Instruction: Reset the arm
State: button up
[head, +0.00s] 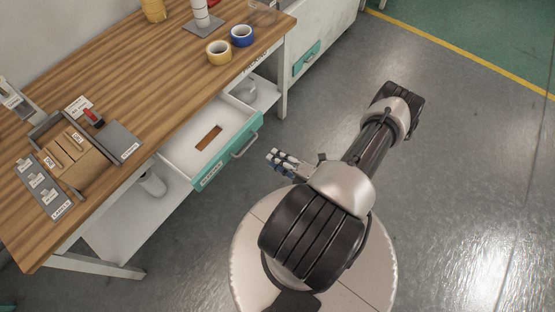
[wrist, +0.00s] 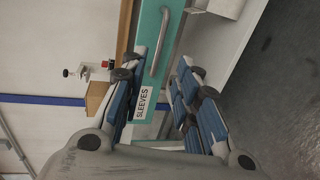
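My gripper (head: 277,158) is in the air to the right of the workbench, near the pulled-out drawer (head: 236,152), and apart from it. In the wrist view my gripper (wrist: 160,68) has its two blue-padded fingers spread with nothing held between them. The teal drawer front, with its handle and "SLEEVES" label (wrist: 143,103), shows beyond the fingers. My arm is folded above my round base in the head view.
On the workbench (head: 150,75) are a yellow tape roll (head: 219,52), a blue tape roll (head: 242,36) and a cardboard box (head: 70,160). Grey floor (head: 450,150) to the right is clear.

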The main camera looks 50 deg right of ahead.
dwell(0.4)
jog(key=w+a+r+n+g+y, duration=0.3)
jog(key=w+a+r+n+y, duration=0.15)
jog(key=r+n, duration=0.55)
jog(key=w+a+r+n+g+y, duration=0.4)
jog(key=r+n+y, duration=0.1)
jog(key=r+n, duration=0.45)
jog(key=s+a+r+n+g, duration=0.2)
jog(key=a+r+n+g, duration=0.4)
jog(key=a+r+n, duration=0.45)
jog(key=s+a+r+n+t+h, duration=0.1)
jog(key=s+r+n+h, duration=0.4)
jog(key=n, duration=0.6)
jog(key=s+a+r+n+t+h, duration=0.1)
jog(key=s+a+r+n+h, duration=0.3)
jog(key=r+n, duration=0.5)
jog(key=shift+s+r+n+h, duration=0.5)
jog(key=shift+s+n, duration=0.3)
jog(key=shift+n, duration=1)
jog(key=shift+f, duration=0.1)
